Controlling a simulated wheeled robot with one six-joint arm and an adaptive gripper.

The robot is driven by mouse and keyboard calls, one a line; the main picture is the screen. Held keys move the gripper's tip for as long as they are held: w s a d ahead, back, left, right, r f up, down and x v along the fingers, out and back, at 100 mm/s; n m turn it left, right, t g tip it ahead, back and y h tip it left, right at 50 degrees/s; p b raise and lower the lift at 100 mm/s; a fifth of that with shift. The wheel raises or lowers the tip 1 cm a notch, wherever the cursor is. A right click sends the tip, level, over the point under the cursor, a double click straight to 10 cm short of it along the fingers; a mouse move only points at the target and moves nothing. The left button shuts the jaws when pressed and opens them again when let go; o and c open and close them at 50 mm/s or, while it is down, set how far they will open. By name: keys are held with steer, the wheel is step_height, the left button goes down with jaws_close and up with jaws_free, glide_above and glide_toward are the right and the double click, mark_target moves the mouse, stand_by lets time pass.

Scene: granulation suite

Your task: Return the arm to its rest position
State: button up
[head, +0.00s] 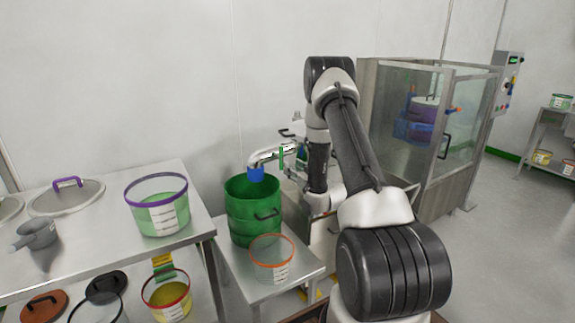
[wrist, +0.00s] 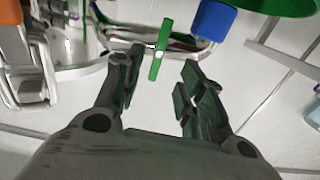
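My arm reaches forward in the head view, with its bend raised and its far end down beside a metal pipe (head: 265,155). My gripper (wrist: 160,78) is open and empty in the wrist view, with a clear gap between its fingers. A green lever (wrist: 160,50) on the pipework lies just beyond the fingertips, roughly in line with the gap. I see no contact with it. The lever also shows small in the head view (head: 281,156). My gripper is mostly hidden behind my arm in the head view.
The pipe's blue end (head: 256,174) hangs over a green drum (head: 252,222) on a low steel table. A clear orange-rimmed tub (head: 272,262) stands in front. A steel table with a purple-rimmed tub (head: 160,215) is left; a glass-walled cabinet (head: 398,112) stands right.

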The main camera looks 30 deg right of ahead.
steer(key=shift+s, duration=0.75)
